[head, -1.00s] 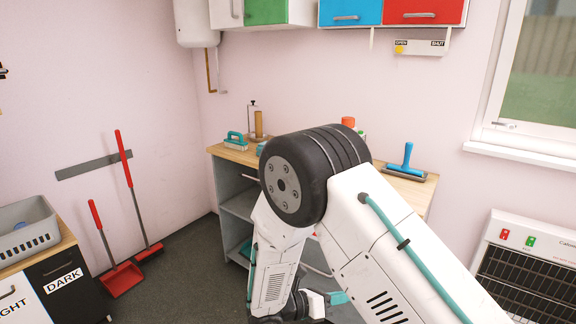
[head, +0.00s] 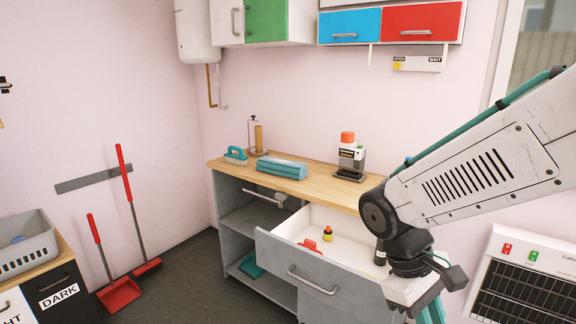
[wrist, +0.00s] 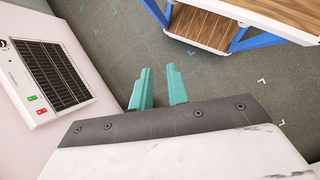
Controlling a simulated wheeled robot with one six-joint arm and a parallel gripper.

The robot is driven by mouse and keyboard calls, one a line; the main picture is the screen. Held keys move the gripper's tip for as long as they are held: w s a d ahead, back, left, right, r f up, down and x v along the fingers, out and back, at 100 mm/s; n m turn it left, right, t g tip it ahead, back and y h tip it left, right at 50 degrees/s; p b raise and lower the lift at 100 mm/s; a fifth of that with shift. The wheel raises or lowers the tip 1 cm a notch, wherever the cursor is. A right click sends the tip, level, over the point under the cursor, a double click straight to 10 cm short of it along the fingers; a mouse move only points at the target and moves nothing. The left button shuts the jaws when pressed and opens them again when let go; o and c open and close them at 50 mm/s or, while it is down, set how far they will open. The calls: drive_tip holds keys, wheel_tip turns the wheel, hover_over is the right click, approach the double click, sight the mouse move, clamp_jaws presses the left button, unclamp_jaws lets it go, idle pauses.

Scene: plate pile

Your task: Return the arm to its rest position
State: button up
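My arm is raised at the right of the head view, bent down at a dark joint in front of the workbench. My gripper (wrist: 158,85) shows in the wrist view as two teal fingers with a gap between them and nothing held; grey floor shows beyond. In the head view the fingers are at the bottom edge, partly cut off, to the right of the open drawer (head: 318,277).
The drawer stands pulled out of the workbench (head: 325,188) and holds a small bottle (head: 327,234) and a red item (head: 310,245). Folded teal cloths (head: 282,169) lie on top. A grey panel unit (head: 525,275) is on the right. A wood-topped shelf (wrist: 205,25) shows in the wrist view.

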drive_tip(key=s+d+r+m+t+y, duration=0.3)
drive_tip(key=s+r+m+t+y, duration=0.1)
drive_tip(key=s+r, duration=0.4)
drive_tip(key=shift+s+d+r+m+t, duration=0.25)
drive_tip(key=shift+m+t, duration=0.25)
drive_tip(key=shift+m, duration=0.5)
drive_tip(key=shift+a, duration=0.15)
